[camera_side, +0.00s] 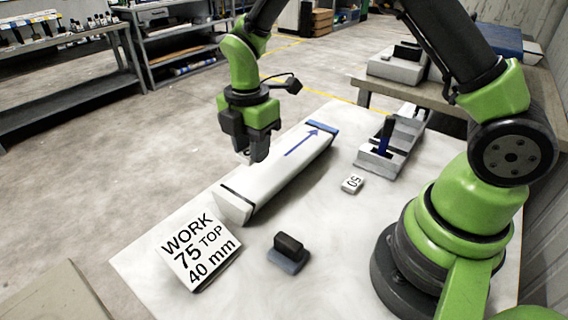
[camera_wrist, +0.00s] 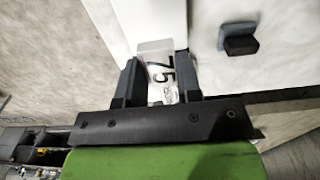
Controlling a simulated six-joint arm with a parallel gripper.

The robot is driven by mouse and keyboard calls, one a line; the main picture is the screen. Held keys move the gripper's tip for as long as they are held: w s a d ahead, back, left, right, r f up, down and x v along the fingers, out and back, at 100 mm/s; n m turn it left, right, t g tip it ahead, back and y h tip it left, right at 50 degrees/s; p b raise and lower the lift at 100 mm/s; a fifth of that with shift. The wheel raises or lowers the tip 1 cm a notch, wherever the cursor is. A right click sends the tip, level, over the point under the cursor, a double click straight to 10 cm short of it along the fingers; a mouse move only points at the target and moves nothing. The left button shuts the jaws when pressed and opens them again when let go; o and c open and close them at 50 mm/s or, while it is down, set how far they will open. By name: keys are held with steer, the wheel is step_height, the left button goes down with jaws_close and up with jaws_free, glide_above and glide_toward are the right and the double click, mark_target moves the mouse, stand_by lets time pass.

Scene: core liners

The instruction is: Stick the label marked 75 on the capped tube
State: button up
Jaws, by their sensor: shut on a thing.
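The white tube (camera_side: 283,172) lies on the white table, with a blue cap (camera_side: 322,127) at its far end, a blue arrow on top and a dark band near its near end. My gripper (camera_side: 258,155) is at the left side of the tube's middle part, pointing down. In the wrist view, my gripper (camera_wrist: 160,88) is shut on the label marked 75 (camera_wrist: 160,68), which sits between the two fingers. The tube (camera_wrist: 147,20) shows just beyond it. I cannot tell whether the label touches the tube.
A card (camera_side: 198,247) reading "WORK 75 TOP 40 mm" stands at the near left. A label marked 50 (camera_side: 352,184) lies right of the tube. A dark block (camera_side: 288,248) sits at the front. A grey holder (camera_side: 378,162) with a blue item stands at the back right.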

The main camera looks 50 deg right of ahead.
mark_target(250, 183)
steer(key=shift+w+a+r, duration=0.25)
steer(key=shift+w+r, duration=0.05)
steer(key=shift+w, duration=0.1)
steer(key=shift+f, duration=2.45)
steer(key=shift+f, duration=1.15)
steer(key=o, duration=1.4)
steer(key=shift+r, duration=0.1)
steer(key=shift+r, duration=3.4)
